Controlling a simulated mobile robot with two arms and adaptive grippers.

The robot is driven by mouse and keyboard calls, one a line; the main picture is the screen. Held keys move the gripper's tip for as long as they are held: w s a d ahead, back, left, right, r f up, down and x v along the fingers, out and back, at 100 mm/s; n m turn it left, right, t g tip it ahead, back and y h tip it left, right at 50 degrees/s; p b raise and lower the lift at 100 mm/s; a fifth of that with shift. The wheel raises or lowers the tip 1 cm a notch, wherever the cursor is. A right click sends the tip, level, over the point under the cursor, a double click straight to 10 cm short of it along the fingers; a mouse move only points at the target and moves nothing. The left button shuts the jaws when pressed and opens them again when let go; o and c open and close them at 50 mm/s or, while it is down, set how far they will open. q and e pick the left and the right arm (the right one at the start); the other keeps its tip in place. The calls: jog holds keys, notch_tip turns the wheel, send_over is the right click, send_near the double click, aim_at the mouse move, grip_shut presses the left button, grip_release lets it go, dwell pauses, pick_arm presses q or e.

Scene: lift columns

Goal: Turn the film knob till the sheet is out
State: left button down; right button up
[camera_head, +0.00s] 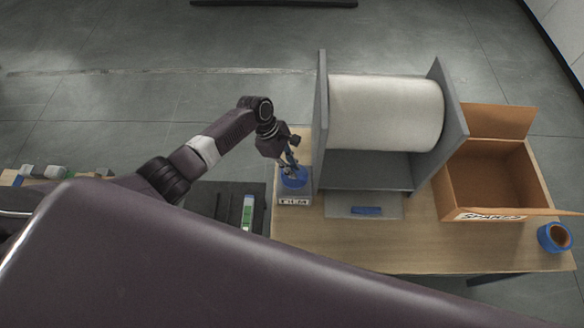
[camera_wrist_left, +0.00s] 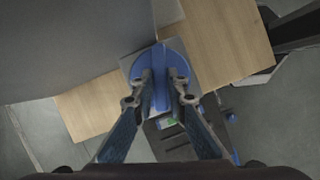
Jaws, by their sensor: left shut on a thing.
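The blue film knob (camera_head: 294,179) sits on a grey base with a "FILM" label (camera_head: 294,199), at the left end of the wooden table. It is round with a raised bar across it, seen from above in the left wrist view (camera_wrist_left: 161,78). My left gripper (camera_head: 291,166) is over the knob, its fingers shut on the bar, one on each side (camera_wrist_left: 163,80). The white film roll (camera_head: 386,112) lies between two grey side panels right of the knob. A grey plate (camera_head: 340,207) lies in front of the roll with a blue piece (camera_head: 367,211) on it. My right gripper is not in view.
An open cardboard box (camera_head: 490,180) marked "SPARES" stands on the right of the table (camera_head: 420,245). A blue tape roll (camera_head: 555,237) lies at the right corner. The grey left side panel (camera_head: 320,120) rises close beside my left gripper.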

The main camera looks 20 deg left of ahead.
pick_arm(q)
jog(key=m, duration=0.1)
jog(key=m+g+b, duration=0.1)
jog(key=m, duration=0.1)
jog(key=shift+w+d+f, duration=0.1)
jog(key=shift+w, duration=0.1)
jog(key=m+b, duration=0.1)
jog(key=m+g+b, duration=0.1)
jog(key=m, duration=0.1)
jog(key=shift+w+m+g+y, duration=0.1)
jog(key=shift+m+g+y, duration=0.2)
jog(key=shift+w+d+m+g+y+b, duration=0.1)
jog(key=shift+m+g+y+b, duration=0.25)
jog(key=shift+m+b, duration=0.75)
jog(key=shift+d+m+g+y+b, duration=0.15)
jog(key=shift+m+y+b, duration=0.4)
jog(key=shift+m, duration=0.95)
jog(key=shift+a, duration=0.1)
jog(key=c, duration=1.9)
grip_release()
jog(key=shift+c, duration=0.2)
jog(key=shift+r, duration=0.2)
jog(key=v, duration=1.1)
jog(key=shift+w+r, duration=0.25)
jog(key=shift+r, duration=0.1)
